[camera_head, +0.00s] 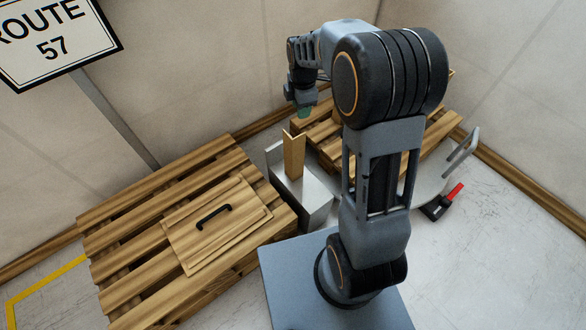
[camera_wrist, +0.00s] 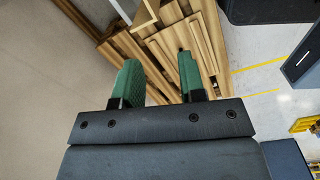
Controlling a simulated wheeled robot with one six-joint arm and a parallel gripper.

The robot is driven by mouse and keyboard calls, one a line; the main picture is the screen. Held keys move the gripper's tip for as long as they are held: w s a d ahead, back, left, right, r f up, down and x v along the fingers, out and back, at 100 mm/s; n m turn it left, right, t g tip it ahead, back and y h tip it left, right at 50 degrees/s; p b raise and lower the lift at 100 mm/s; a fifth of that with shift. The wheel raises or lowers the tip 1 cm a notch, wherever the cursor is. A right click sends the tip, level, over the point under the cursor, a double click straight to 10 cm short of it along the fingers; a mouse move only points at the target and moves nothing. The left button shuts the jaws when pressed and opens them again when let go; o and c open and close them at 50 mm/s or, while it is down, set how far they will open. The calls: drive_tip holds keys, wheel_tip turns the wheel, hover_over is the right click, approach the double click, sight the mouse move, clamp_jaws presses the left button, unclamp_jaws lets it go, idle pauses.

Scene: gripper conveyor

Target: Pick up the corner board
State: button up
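A wooden pallet (camera_head: 108,218) at left carries a flat wooden panel with a black handle (camera_head: 213,215). Another pallet (camera_head: 440,140) stands behind my arm. A red-handled tool (camera_head: 445,203) is at right. A sign (camera_head: 52,42) on a post stands at the left. Floor is clear at far right.

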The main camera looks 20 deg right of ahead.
sight(299, 136)
drive_tip(key=w+f+n, duration=0.1)
drive_tip(key=f, duration=0.1)
drive_tip(key=f+n+b, duration=0.1)
drive_tip(key=f, duration=0.1)
drive_tip(key=w+f+n+b, duration=0.1)
drive_tip(key=f, duration=0.1)
drive_tip(key=shift+w+d+f+g, duration=0.2)
drive_tip(key=shift+w+f+g, duration=0.1)
drive_tip(key=shift+f, duration=0.1)
wheel_tip(299, 136, down, 8)
drive_tip(key=shift+r+b, duration=0.15)
drive_tip(key=shift+b, duration=0.8)
wheel_tip(299, 136, down, 6)
drive_tip(key=shift+w+r+b, duration=0.1)
drive_tip(key=shift+r+b, duration=0.05)
drive_tip(key=shift+b, duration=0.85)
clamp_jaws()
